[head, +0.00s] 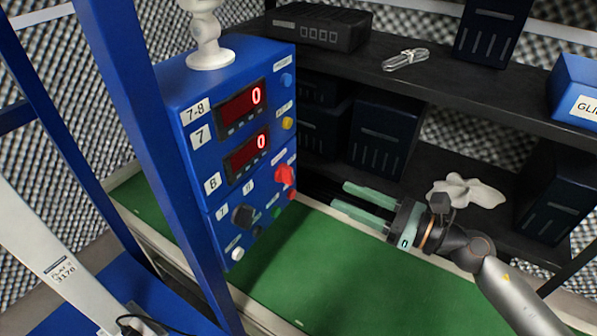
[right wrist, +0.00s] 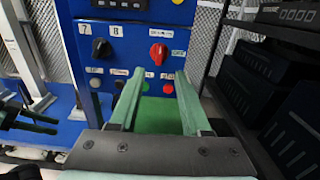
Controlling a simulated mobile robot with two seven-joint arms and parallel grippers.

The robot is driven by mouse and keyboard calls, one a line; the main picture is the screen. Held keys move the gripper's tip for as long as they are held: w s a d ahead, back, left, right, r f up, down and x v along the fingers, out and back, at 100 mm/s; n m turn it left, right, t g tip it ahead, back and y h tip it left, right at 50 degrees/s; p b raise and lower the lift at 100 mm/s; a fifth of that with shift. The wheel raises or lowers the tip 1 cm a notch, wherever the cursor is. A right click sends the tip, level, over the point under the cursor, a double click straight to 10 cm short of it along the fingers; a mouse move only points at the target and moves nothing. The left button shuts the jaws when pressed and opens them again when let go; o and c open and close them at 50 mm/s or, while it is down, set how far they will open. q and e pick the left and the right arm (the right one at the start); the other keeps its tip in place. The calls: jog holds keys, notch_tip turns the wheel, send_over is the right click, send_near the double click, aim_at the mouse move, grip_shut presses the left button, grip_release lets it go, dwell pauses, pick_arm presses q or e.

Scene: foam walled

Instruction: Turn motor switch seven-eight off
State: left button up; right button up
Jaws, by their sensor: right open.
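The blue control panel (head: 204,176) bears a 7-8 label (head: 195,112) at its upper left and two red displays, each reading 0. On its lower part are a red rotary switch (head: 285,175) and a black rotary knob (head: 243,216). In the right wrist view the red switch (right wrist: 158,53) and black knob (right wrist: 102,48) sit beyond the fingertips. My right gripper (head: 339,196) is open and empty, to the right of the panel and apart from it. Dark green fingers of my left gripper (right wrist: 56,127) show at the left of the right wrist view; their opening is unclear.
Small buttons sit below the switches, including a red one (right wrist: 168,89). A green bench surface (head: 310,270) lies below. Dark shelves (head: 480,110) with bins stand at the right and behind. A blue post (head: 150,130) stands left of the panel.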

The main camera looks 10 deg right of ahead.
aim_at(292, 173)
jog(key=p+x, duration=0.2)
jog(key=x, duration=0.8)
jog(key=shift+w+a, duration=0.5)
grip_shut()
